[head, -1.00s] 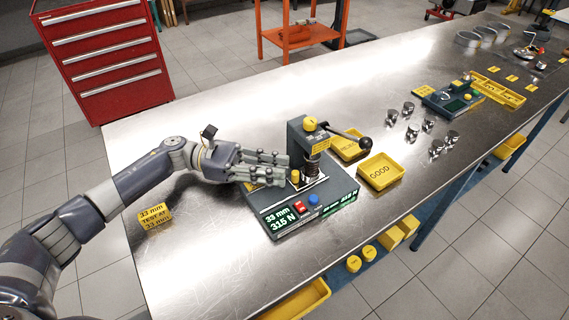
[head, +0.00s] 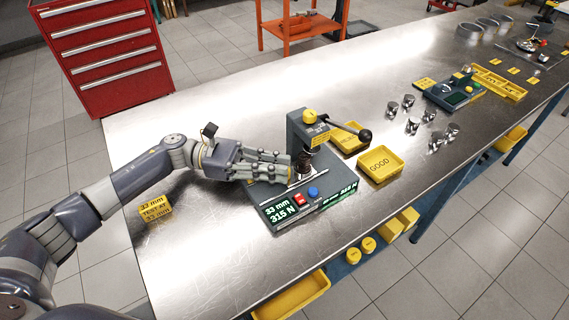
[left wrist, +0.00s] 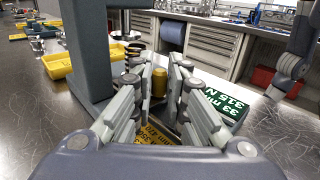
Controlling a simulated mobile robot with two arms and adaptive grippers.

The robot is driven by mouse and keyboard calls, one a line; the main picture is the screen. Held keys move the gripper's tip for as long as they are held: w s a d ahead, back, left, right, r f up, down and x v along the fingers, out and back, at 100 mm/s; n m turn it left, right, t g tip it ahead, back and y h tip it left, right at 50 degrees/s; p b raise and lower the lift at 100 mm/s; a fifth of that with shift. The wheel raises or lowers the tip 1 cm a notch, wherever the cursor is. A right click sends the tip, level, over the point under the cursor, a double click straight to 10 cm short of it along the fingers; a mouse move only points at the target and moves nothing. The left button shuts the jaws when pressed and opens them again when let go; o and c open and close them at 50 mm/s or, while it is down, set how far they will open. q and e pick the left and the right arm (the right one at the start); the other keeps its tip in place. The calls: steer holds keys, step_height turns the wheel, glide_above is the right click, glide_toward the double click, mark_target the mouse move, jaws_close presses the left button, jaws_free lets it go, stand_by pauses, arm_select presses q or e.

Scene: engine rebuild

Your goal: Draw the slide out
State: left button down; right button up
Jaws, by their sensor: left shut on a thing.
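The spring tester (head: 330,195) stands on the steel bench, a grey base with a post, a lever and a display reading 33 mm, 315 N. A coil spring (head: 306,162) stands under its head. My left gripper (head: 288,170) reaches in from the left at the tester's near-post side, low over the base. In the left wrist view its fingers close on the slide's yellow knob (left wrist: 159,80), with a yellow label (left wrist: 160,135) below. The fingers hide the knob in the head view.
A yellow GOOD tray (head: 380,165) and another yellow tray (head: 348,137) sit right of the tester. Several metal pistons (head: 412,126) stand beyond. A yellow sign (head: 155,209) stands at left. The front left of the bench is clear.

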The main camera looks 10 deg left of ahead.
mark_target(250, 191)
arm_select(q)
steer(key=s+a+b, duration=0.1)
steer(key=s+a, duration=0.3)
steer(key=shift+s+a+f+b, duration=0.2)
steer(key=shift+s+a+b, duration=0.05)
steer(key=shift+b, duration=0.15)
steer(key=shift+s+a+r, duration=0.15)
steer(key=shift+s+a, duration=0.05)
steer(key=shift+s, duration=0.05)
steer(key=c, duration=1.9)
jaws_free()
steer(key=shift+s+a, duration=0.15)
steer(key=shift+a, duration=0.05)
